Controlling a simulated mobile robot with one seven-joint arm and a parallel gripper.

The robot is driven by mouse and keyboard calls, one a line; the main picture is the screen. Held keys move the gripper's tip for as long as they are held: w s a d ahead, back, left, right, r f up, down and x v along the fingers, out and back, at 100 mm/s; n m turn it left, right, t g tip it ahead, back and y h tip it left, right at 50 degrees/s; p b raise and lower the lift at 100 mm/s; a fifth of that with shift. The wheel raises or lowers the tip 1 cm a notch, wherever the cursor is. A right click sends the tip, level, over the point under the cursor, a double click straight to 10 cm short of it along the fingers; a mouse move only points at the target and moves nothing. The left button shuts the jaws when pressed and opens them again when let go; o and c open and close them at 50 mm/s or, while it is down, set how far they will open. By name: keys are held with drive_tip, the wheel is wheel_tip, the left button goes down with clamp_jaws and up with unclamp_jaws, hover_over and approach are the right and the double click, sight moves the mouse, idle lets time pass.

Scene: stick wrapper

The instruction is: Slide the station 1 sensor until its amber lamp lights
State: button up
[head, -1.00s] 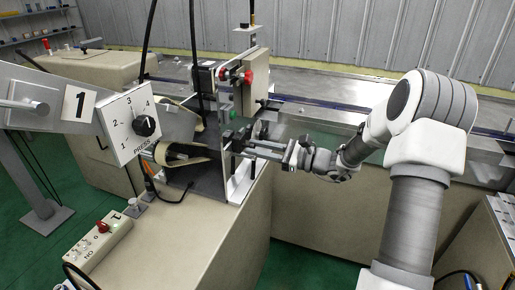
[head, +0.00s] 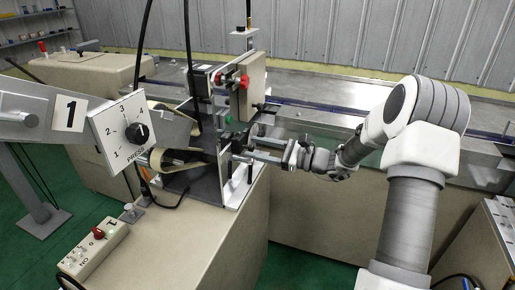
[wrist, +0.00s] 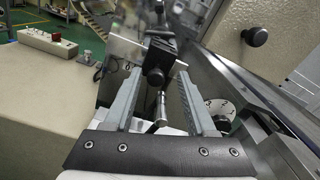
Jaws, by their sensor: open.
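My gripper (head: 250,151) reaches left to the machine's upright plate at station 1. In the wrist view its two grey fingers (wrist: 159,78) are apart. A small black block (wrist: 154,76), which looks like the sensor, shows between the fingertips, with a dark clamp piece (wrist: 160,45) just beyond it. I cannot tell whether either finger touches the block. In the head view the sensor is small and dark among the brackets. I cannot make out a lit amber lamp.
The station 1 sign (head: 70,114) and PRESS dial (head: 137,132) stand at left. A switch box (head: 94,248) sits on the beige cabinet. Red knobs (head: 244,81) are above my gripper. In the wrist view a rail (wrist: 262,92) and numbered dial (wrist: 220,109) lie close right.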

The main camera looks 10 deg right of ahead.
drive_tip(key=p+v, duration=0.1)
drive_tip(key=v, duration=1.6)
drive_tip(key=shift+s+d+p, duration=0.2)
drive_tip(key=shift+p, duration=0.1)
